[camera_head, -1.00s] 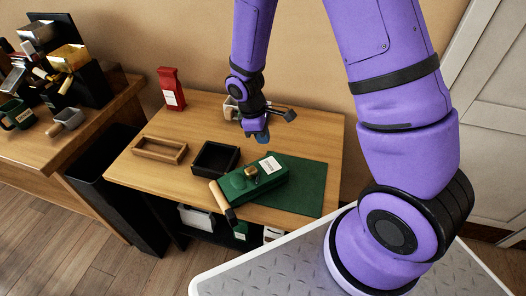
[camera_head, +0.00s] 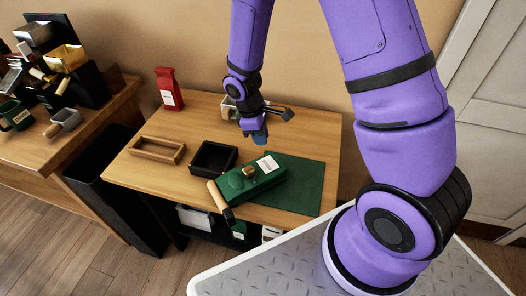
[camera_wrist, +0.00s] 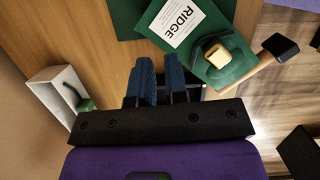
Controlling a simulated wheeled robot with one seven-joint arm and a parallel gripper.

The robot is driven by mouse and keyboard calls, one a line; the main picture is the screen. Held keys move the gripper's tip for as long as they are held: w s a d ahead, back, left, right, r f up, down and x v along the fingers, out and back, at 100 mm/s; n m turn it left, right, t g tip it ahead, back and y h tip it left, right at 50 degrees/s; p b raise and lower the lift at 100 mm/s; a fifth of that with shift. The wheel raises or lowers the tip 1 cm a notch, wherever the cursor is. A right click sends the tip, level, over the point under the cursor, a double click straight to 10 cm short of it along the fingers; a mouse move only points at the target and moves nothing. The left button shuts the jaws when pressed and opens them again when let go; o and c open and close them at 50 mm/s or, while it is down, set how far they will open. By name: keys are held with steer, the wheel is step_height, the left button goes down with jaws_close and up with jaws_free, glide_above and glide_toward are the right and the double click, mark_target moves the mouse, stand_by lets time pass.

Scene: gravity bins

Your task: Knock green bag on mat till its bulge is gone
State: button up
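The green bag (camera_head: 262,182) lies flat on the table, partly over the left of the dark green mat (camera_head: 305,186). It has a white label and a rounded bulge on top with a brass-coloured piece on it. In the wrist view, the bag (camera_wrist: 232,20) shows at the top right, its label reading RIDGE; the mat (camera_wrist: 126,16) shows beside it. My gripper (camera_head: 255,138) hangs above the table, behind and apart from the bag. Its blue fingers (camera_wrist: 159,62) point down close together with nothing seen between them. The bag's underside is hidden.
A wood-handled tool (camera_head: 220,197) lies at the bag's left end. A black tray (camera_head: 213,171), a wooden frame (camera_head: 158,161) and a red bag (camera_head: 168,88) stand to the left. A white bin (camera_head: 230,110) is behind my gripper. The mat's right part is clear.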

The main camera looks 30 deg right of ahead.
steer(key=shift+o, duration=0.8)
steer(key=v, duration=1)
steer(key=shift+w+r, duration=0.15)
steer(key=shift+r, duration=0.25)
